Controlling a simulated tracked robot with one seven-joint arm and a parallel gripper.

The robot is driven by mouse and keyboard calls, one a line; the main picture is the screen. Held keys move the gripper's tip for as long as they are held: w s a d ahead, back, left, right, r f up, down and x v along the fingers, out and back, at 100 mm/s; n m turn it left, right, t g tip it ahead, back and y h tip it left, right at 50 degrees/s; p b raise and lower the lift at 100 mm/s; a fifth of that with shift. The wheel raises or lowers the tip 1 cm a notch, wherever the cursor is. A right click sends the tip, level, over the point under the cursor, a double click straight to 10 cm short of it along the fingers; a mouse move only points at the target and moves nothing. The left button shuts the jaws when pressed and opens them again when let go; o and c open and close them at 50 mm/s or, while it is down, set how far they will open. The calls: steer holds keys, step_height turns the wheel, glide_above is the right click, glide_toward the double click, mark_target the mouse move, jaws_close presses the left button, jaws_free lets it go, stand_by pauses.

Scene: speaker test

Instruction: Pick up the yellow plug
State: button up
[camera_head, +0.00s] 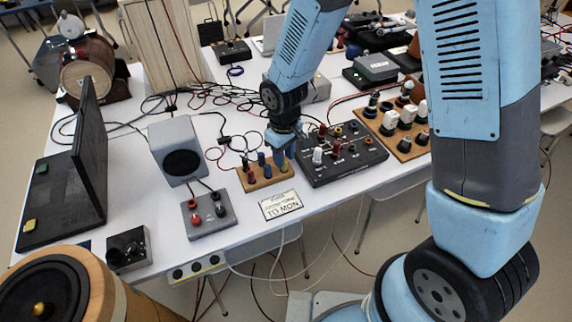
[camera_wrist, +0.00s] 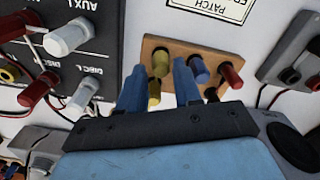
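A yellow plug (camera_wrist: 155,90) stands at a wooden block (camera_wrist: 205,52) in the wrist view. A second yellowish round part (camera_wrist: 160,62) shows just beyond it; I cannot tell whether both belong to one plug. My gripper (camera_wrist: 161,66) is open, with its two blue fingers apart on either side of the yellow parts. A gap shows between the fingers and the yellow.
A blue plug (camera_wrist: 199,70) and a red plug (camera_wrist: 231,75) stand right of my fingers on the block. A black panel (camera_head: 342,172) with several plugs is close by. A label card (camera_head: 281,205), a grey speaker (camera_head: 176,135) and cables surround the block. The table's front edge is near.

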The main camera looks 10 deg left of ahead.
steer(key=shift+f, duration=1.5)
steer(key=shift+c, duration=0.2)
jaws_close()
